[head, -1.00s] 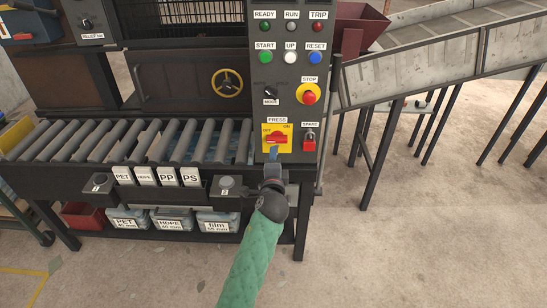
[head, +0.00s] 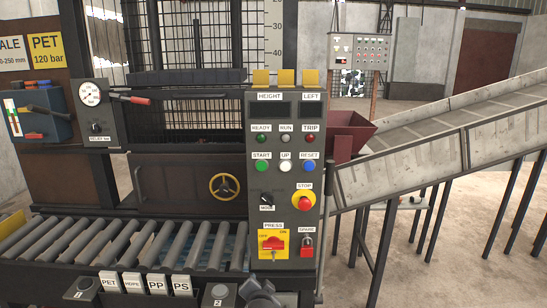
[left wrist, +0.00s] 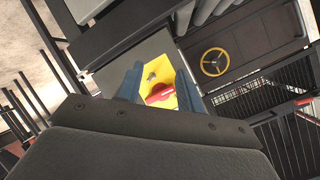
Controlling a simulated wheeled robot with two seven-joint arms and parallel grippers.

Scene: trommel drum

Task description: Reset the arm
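My left gripper (head: 262,291) shows at the bottom edge of the head view, below the control panel. In the left wrist view its two blue-grey fingers (left wrist: 158,76) stand apart with nothing held between them. The red PRESS switch (head: 273,242) on its yellow plate is in front of it. In the left wrist view the red switch handle (left wrist: 160,94) shows in the gap between the fingers, beyond them. The handle lies about level in the head view. Most of my left arm is below the head picture. My right gripper is not in view.
The grey control panel (head: 285,190) carries buttons and a red STOP button (head: 304,202). A red SPARE padlock-like piece (head: 307,245) is beside the switch. A roller conveyor (head: 130,245) runs left. A sloping chute (head: 430,160) is at right, with open floor (head: 450,270) below.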

